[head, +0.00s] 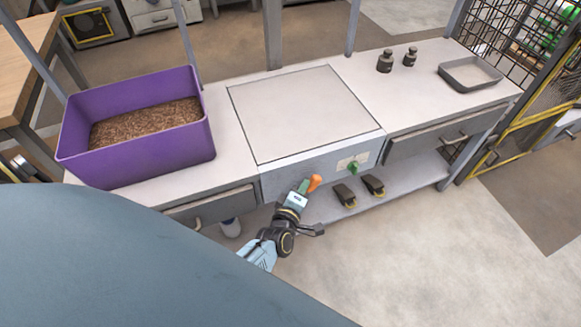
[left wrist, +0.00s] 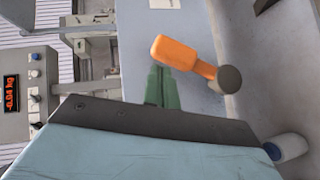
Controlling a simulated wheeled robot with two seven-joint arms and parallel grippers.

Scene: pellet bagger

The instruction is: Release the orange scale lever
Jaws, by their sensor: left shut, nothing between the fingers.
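The orange scale lever (head: 314,182) sticks out from the front panel of the scale (head: 304,113). In the left wrist view the lever (left wrist: 182,56) has a wide orange grip on a stem ending at a round grey pivot. My left gripper (head: 304,186) is at the lever's left side in the head view, its green fingers shut and empty. In the left wrist view the closed fingertips (left wrist: 160,84) lie just by the lever's grip; I cannot tell whether they touch it. My right gripper is not in view.
A green knob (head: 353,167) sits right of the lever. Two dark pedals (head: 345,195) rest on the shelf below. A purple bin (head: 150,160) of brown pellets, two weights (head: 385,62) and a grey tray (head: 470,74) stand on the bench. A display (left wrist: 11,93) reads -0.04 kg.

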